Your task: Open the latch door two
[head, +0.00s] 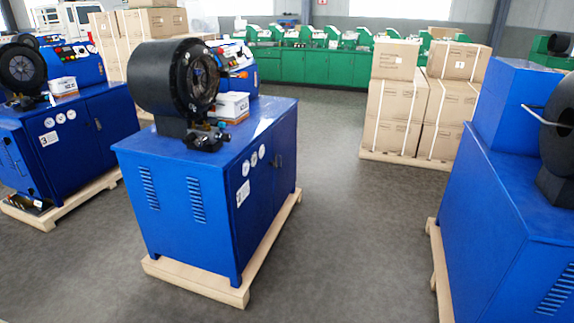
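A blue crimper cabinet (185,215) stands left of centre on a wooden pallet. Its right-hand side face carries a door (262,205) that looks shut, with a small dark latch (278,161) near its upper far part. A white label (243,193) sits on the same face, but its number is too small to read surely. Another blue cabinet (75,150) at the left has a shut door with a dark latch (98,124) and a label (48,138) that seems to read 3. Neither of my grippers is in view.
A black crimping head (160,80) and a white box (232,105) are on the middle cabinet. Another blue machine (500,220) stands at the right. The grey floor (350,230) between them is clear. Strapped cartons (400,95) and green machines stand behind.

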